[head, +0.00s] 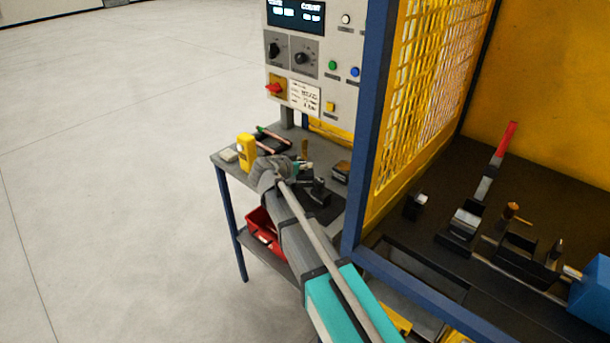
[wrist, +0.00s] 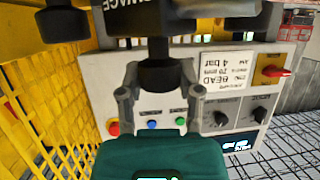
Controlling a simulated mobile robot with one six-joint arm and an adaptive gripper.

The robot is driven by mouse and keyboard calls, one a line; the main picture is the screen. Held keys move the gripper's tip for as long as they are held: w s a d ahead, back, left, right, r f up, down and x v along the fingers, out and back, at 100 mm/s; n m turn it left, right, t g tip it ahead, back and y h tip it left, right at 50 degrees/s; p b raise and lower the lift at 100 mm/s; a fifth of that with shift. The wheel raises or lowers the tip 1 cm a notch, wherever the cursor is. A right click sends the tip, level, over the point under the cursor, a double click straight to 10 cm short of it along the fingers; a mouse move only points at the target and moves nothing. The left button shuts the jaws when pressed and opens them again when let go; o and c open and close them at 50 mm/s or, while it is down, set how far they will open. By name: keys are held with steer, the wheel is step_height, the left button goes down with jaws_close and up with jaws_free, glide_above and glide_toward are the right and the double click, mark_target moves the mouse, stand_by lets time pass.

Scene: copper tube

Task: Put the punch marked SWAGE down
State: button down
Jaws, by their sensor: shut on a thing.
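In the wrist view my gripper (wrist: 158,82) is shut on the punch (wrist: 157,68), a dark round piece between the two grey fingers. The punch cannot be made out there.
Black fixtures (head: 319,190) stand right of my gripper. The control panel (head: 312,70) rises behind. A blue post (head: 367,120) and yellow mesh guard (head: 430,90) bound the right side.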

mark_target(301, 173)
steer(key=shift+f+b, duration=1.9)
steer(key=shift+b, duration=0.1)
steer(key=shift+f, duration=0.1)
steer(key=shift+c, duration=1.4)
jaws_free()
steer(key=shift+s+a+r, duration=0.1)
steer(key=shift+s+r, duration=0.1)
steer(key=shift+r, duration=0.1)
steer(key=p+v, duration=0.4)
steer(key=v, duration=0.7)
steer(key=shift+s+a+p, duration=0.15)
steer(key=shift+s+p, duration=0.05)
steer(key=shift+p, duration=0.15)
